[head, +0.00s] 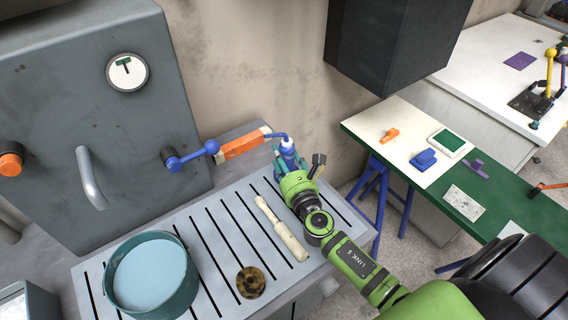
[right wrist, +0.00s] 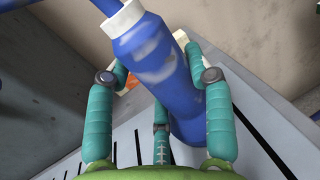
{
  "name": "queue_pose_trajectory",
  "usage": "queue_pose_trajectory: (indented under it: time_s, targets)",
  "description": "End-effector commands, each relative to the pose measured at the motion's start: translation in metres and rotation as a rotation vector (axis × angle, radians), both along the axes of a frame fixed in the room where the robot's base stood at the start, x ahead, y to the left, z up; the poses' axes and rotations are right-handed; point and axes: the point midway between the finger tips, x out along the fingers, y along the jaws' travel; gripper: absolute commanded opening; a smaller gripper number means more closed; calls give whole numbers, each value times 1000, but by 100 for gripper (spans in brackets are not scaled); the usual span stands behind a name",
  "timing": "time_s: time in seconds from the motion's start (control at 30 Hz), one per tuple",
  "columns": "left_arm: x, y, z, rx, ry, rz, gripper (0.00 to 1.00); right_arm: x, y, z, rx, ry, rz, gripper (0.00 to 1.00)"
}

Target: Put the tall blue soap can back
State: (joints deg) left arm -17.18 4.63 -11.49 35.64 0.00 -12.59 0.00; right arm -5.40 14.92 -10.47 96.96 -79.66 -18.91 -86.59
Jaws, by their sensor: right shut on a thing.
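The tall blue soap can (head: 288,146) has a white collar and a thin blue spout at its top. My right gripper (head: 290,163) is shut on it near the far right end of the slatted grey worktop (head: 205,215). In the right wrist view the can (right wrist: 150,60) stands between the teal fingers of the gripper (right wrist: 160,95), leaning in the picture; its top is cut off. I cannot tell whether its base touches the worktop. My left gripper is not in view.
An orange block (head: 240,146) lies behind the worktop, left of the can. A cream-handled tool (head: 281,229), a brown disc (head: 250,282) and a teal pot (head: 152,275) are on the slats. A grey cabinet (head: 60,90) with a blue lever stands behind. A green-edged table (head: 430,165) is at right.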

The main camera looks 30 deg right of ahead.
Motion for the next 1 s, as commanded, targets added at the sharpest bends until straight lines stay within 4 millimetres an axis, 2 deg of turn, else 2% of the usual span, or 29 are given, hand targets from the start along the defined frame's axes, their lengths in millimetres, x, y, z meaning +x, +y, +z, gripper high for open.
queue_pose_trajectory:
  time_s: [0.43, 0.47, 0.5, 0.87, 1.0]
  targets:
    - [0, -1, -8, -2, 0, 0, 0, 0, 0, -8, 1, -4, 0, 12]
    - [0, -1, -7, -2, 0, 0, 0, 0, 0, -8, 1, -2, 0, 61]
    - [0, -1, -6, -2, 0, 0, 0, 0, 0, -7, 1, -2, 0, 76]
    - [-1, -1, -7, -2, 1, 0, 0, 0, -1, -8, 1, -2, -1, 76]
    - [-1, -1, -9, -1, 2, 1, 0, -13, 1, -10, 1, 0, 1, 76]
